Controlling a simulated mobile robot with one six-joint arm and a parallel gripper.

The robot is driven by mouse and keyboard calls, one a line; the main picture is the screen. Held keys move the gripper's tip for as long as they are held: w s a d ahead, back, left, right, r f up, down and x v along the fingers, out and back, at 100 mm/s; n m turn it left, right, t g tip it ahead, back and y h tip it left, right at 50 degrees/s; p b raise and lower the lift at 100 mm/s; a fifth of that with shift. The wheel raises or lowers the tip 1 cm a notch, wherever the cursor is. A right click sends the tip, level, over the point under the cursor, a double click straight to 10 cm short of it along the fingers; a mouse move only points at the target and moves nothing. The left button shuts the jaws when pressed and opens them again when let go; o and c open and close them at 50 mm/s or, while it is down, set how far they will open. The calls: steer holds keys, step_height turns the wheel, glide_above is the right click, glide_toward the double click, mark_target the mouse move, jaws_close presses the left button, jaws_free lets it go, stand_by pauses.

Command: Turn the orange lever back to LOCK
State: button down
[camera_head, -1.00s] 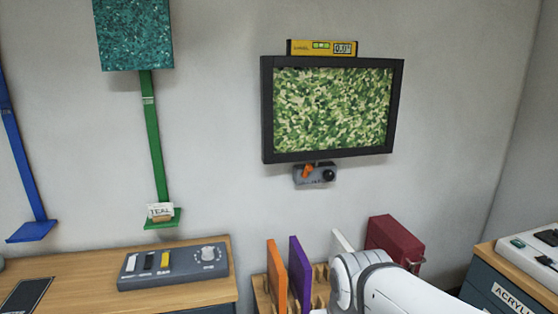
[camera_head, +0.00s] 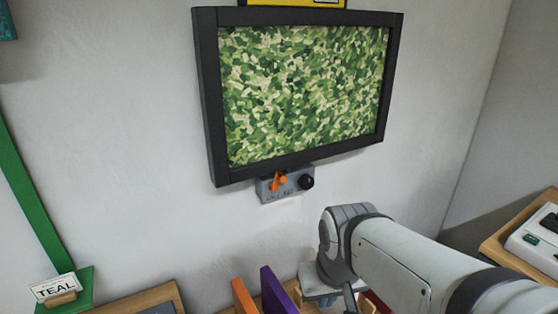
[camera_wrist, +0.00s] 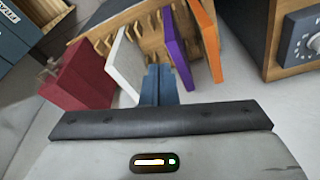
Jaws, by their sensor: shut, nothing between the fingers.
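The orange lever (camera_head: 278,182) is on a small grey box (camera_head: 270,195) under the framed green mosaic picture (camera_head: 305,90). It is tilted in the head view, with small lettering below it that is too small to read surely. A black knob (camera_head: 306,182) sits at the right of the same box. My gripper (camera_wrist: 158,72) shows in the wrist view as two blue-grey fingers, shut together and empty. It points down over the wooden rack, apart from the lever, which the wrist view does not show. In the head view my arm is below and right of the lever.
The rack (camera_wrist: 145,30) holds orange (camera_wrist: 207,35), purple (camera_wrist: 180,47), white (camera_wrist: 125,65) and dark red (camera_wrist: 78,75) panels close to my fingers. A yellow level (camera_head: 290,2) sits on the frame. A green ledge (camera_head: 75,290) with a TEAL card is at left.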

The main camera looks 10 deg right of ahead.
steer(key=shift+s+a, duration=0.15)
steer(key=shift+a, duration=0.15)
steer(key=w+d+r+m+y+p, duration=0.1)
steer(key=w+r+m+y, duration=0.1)
steer(key=w+y, duration=0.35)
steer(key=w+d+r+m+y+p, duration=0.1)
steer(key=w+r+y+p, duration=0.2)
steer(key=w, duration=0.4)
steer(key=w+d+r+m+t+y, duration=0.2)
steer(key=w+d+r+t+y, duration=0.2)
steer(key=w+d+t, duration=0.4)
steer(key=w+d, duration=0.1)
steer(key=d, duration=0.2)
steer(key=shift+w+d+r+m, duration=0.3)
steer(key=shift+w+d+m, duration=0.1)
steer(key=shift+a, duration=0.1)
